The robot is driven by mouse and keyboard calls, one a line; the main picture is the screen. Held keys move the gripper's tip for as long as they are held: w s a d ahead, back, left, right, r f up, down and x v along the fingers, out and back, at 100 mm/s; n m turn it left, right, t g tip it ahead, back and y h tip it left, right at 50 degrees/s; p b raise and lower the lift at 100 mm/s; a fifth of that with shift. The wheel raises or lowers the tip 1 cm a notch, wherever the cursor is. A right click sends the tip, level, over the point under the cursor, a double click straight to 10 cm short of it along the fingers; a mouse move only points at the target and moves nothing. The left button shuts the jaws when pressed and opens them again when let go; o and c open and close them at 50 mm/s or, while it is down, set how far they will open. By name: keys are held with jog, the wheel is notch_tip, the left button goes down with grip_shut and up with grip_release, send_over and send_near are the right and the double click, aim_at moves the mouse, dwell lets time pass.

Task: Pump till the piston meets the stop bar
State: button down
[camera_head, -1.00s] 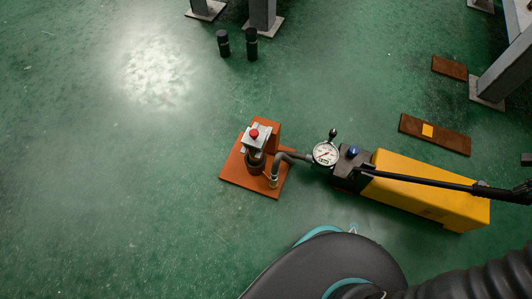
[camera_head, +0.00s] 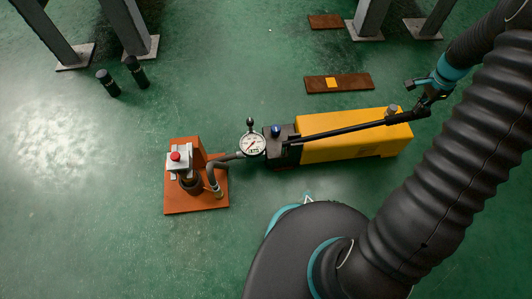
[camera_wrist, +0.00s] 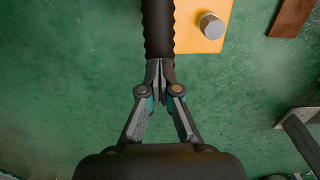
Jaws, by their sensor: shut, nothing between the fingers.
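The yellow hand pump (camera_head: 345,150) lies on the floor in the head view, with a long black lever (camera_head: 345,130) over it. Its ribbed black grip (camera_wrist: 158,25) fills the top middle of the wrist view. My gripper (camera_head: 428,96) is at the lever's outer end; in the wrist view its fingertips (camera_wrist: 159,70) are together at the grip's near end, holding nothing. A small dark cylinder (camera_head: 190,183) stands on an orange base plate (camera_head: 195,204), under a grey block with a red button (camera_head: 175,156). Any gap between piston and stop bar is too small to tell.
A hose (camera_head: 217,172) joins the cylinder to a round gauge (camera_head: 252,145). A dark-blue knob (camera_head: 276,131) sits on the pump head. Black cylinders (camera_head: 136,71), brown plates (camera_head: 338,83) and grey stand legs (camera_head: 122,25) are behind. The floor at left is clear.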

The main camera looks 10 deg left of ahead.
jog(key=shift+w+d+f, duration=0.1)
jog(key=shift+d+f, duration=0.05)
jog(key=shift+f, duration=0.6)
jog(key=shift+w+d+f, duration=0.1)
jog(key=shift+d+f, duration=0.1)
jog(key=shift+f, duration=0.55)
jog(key=shift+d+f, duration=0.15)
jog(key=shift+f, duration=0.7)
jog(key=shift+d+f, duration=0.15)
jog(key=shift+f, duration=2.1)
jog(key=shift+r, duration=0.1)
